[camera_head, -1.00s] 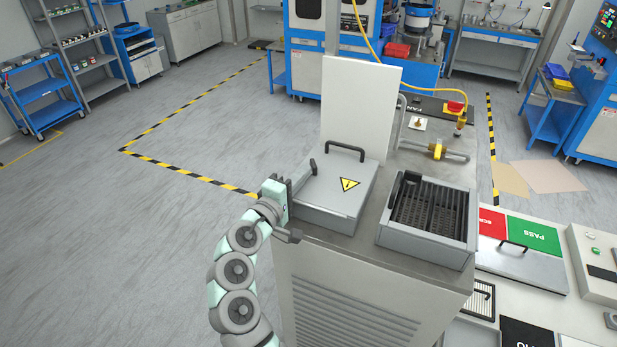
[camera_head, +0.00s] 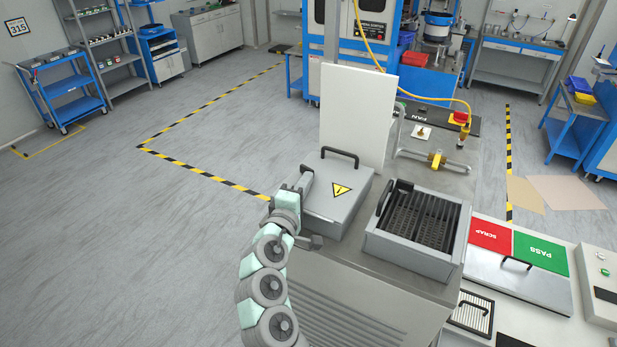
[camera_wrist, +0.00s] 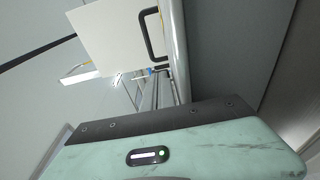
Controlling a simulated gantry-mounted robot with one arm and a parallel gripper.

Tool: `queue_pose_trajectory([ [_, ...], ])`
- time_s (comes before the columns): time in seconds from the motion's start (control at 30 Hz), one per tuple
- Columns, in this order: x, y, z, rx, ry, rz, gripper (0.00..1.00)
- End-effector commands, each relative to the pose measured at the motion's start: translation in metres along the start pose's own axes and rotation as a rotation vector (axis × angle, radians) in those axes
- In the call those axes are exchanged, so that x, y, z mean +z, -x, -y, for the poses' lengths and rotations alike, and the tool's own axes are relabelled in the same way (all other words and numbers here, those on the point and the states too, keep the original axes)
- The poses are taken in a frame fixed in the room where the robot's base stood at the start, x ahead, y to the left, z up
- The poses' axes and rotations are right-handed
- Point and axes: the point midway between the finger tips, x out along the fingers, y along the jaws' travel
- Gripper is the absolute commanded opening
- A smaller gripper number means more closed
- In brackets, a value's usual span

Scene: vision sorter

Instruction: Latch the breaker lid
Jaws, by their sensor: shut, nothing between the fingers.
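The breaker box is a grey box whose lid (camera_head: 330,205) lies flat and looks closed, with a yellow warning triangle (camera_head: 341,190) and a black handle (camera_head: 341,153) at its back edge. My gripper (camera_head: 305,181) is shut beside the box's left side, near the lid's edge; I cannot tell whether it touches. A latch is not clearly visible; the gripper covers part of that side. In the wrist view, the black handle (camera_wrist: 153,35) stands beyond my pale green gripper body, and the box's grey side (camera_wrist: 225,50) fills the right. The fingertips are not clear there.
A white upright panel (camera_head: 357,115) stands behind the box. An open slotted grey bin (camera_head: 418,222) is to its right on the same cabinet. The floor to the left is clear.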

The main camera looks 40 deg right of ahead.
Motion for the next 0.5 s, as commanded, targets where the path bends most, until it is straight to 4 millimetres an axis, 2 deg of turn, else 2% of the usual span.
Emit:
queue_pose_trajectory([
  [0.5, 0.007, -0.0038, -0.0008, 0.002, -0.001, -0.003, 0.0],
])
